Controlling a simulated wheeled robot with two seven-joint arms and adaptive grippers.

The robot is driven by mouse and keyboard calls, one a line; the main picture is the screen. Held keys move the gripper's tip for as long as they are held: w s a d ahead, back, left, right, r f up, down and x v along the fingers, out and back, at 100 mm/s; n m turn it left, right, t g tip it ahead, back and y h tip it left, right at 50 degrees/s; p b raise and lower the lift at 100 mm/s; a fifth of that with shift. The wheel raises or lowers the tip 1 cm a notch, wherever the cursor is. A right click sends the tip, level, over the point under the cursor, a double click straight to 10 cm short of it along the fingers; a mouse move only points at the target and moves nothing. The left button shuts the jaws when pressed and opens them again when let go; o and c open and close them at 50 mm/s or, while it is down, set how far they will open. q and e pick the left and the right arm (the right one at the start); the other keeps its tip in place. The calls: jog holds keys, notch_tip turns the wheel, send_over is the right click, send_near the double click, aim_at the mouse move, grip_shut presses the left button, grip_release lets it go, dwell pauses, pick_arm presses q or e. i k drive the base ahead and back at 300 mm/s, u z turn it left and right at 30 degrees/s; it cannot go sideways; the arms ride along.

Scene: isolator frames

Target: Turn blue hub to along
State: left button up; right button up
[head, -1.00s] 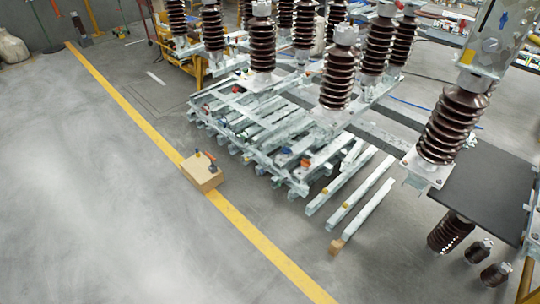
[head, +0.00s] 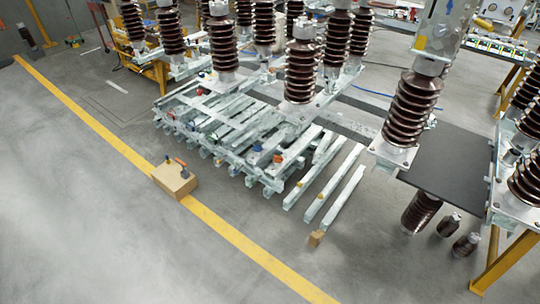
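No part is clearly recognisable as the blue hub. A small blue part (head: 257,148) sits on the pale steel frames (head: 235,128) in the middle, beside an orange-red part (head: 278,158); its shape and turn are too small to tell. A blue pointer-like mark (head: 449,7) shows on the grey metal housing (head: 440,38) above a brown ribbed insulator (head: 411,108) at the upper right. I cannot tell whether either belongs to the hub. Neither of my grippers is in view.
A cardboard box (head: 175,181) with tools on top stands by the yellow floor line (head: 235,233). Loose steel bars (head: 335,192) and a small wooden block (head: 316,238) lie near the frames. A dark panel (head: 452,168) is at right.

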aim_at(256, 147)
jog(key=u, duration=0.65)
jog(key=i, duration=3.25)
jog(key=z, duration=0.25)
